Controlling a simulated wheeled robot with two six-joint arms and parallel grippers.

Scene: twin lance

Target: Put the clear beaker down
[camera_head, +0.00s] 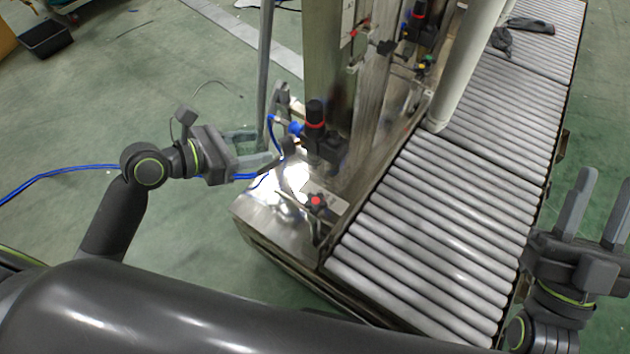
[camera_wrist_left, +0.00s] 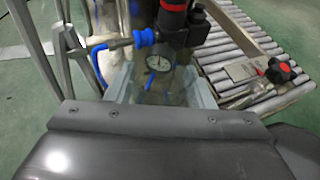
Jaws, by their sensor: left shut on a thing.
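My left gripper (camera_head: 272,152) is shut on the clear beaker, in front of the metal machine frame. In the left wrist view the beaker (camera_wrist_left: 160,88) shows faintly between the fingers of the left gripper (camera_wrist_left: 160,82). It is see-through, so the gauge and blue hose behind show through that area and its outline is hard to trace. In the head view I cannot clearly make out the beaker. My right gripper (camera_head: 605,182) is at the right edge, fingers apart and pointing up, with nothing between them.
A roller conveyor (camera_head: 430,240) runs from the front middle to the back right. A metal machine base with a red knob (camera_head: 316,201) and a black-and-red valve (camera_head: 315,125) stands close to the left gripper. Green floor (camera_head: 80,130) at left is mostly open. A blue hose (camera_head: 60,173) crosses it.

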